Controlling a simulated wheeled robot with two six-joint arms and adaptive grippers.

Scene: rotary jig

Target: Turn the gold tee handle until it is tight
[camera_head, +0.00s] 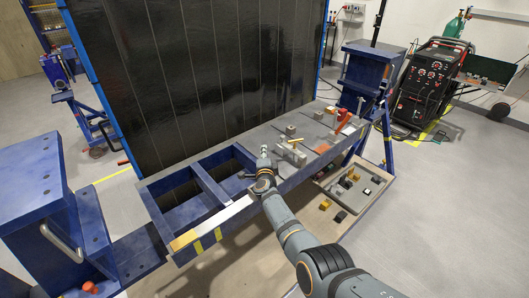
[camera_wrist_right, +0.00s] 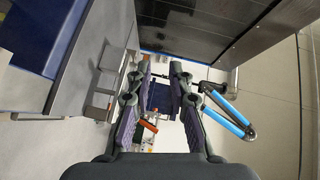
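A small gold bar (camera_head: 296,140), which looks like the gold tee handle, shows above a grey clamp block (camera_head: 290,154) on the jig bench in the head view. It is too small to tell how it is turned or how tight it sits. My right gripper (camera_head: 264,150) is left of it, over the bench's front part and apart from it. In the wrist view the right gripper (camera_wrist_right: 161,72) has its two fingers spread with nothing between the pads. I cannot make out the gold handle there. My left gripper is not in view.
The blue bench frame (camera_head: 160,214) has open bays at left. A red clamp (camera_head: 344,118) stands at the bench's right end. A tray (camera_head: 378,205) of small blocks lies low at right. A large dark panel (camera_head: 200,75) rises behind. A blue-handled tool (camera_wrist_right: 228,108) shows in the wrist view.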

